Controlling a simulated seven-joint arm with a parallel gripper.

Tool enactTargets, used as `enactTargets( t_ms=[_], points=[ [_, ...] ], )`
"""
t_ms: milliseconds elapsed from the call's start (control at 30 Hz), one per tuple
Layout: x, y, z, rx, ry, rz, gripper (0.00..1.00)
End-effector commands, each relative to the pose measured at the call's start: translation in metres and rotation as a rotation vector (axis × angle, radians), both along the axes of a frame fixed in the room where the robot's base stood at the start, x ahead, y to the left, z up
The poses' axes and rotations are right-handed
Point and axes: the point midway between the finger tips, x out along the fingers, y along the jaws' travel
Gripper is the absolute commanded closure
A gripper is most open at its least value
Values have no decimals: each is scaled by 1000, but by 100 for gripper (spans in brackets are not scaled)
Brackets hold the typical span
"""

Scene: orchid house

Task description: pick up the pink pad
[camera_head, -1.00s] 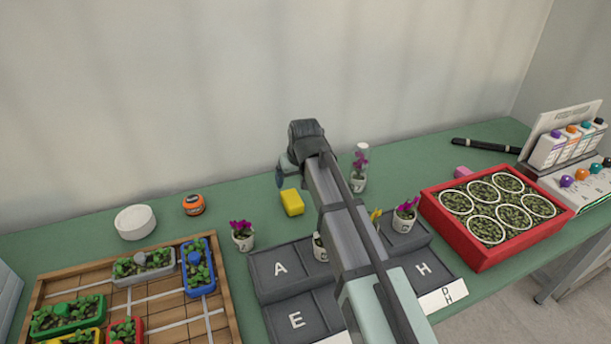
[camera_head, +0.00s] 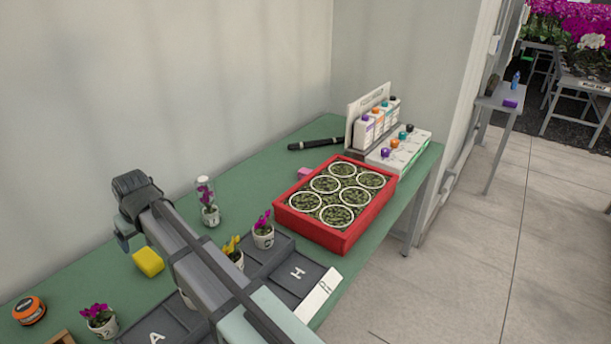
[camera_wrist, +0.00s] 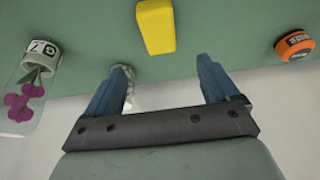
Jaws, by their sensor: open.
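The pink pad (camera_head: 304,173) lies on the green table just behind the left back corner of the red tray in the head view. It is small, and the tray partly hides it. It does not show in the wrist view. My gripper (camera_wrist: 162,66) is open and empty, with its two blue fingers apart in the wrist view. In the head view the gripper (camera_head: 122,242) is at the left, near the yellow block and well left of the pad.
The red tray (camera_head: 341,242) holds several ringed plant patches. A clear-covered potted flower (camera_head: 208,207), yellow block (camera_head: 148,262) and orange tin (camera_head: 28,311) are nearer the arm. Green table is clear left of the pad.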

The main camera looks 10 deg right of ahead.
Motion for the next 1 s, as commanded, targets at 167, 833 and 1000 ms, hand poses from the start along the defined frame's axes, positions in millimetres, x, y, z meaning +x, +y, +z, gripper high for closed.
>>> enactTargets(
  t_ms=[167,833,1000],
  points=[
    [0,0,0,0,0,0,12],
    [1,1,30,3,-3,0,26],
    [2,1,74,3,-3,0,26]
  ],
)
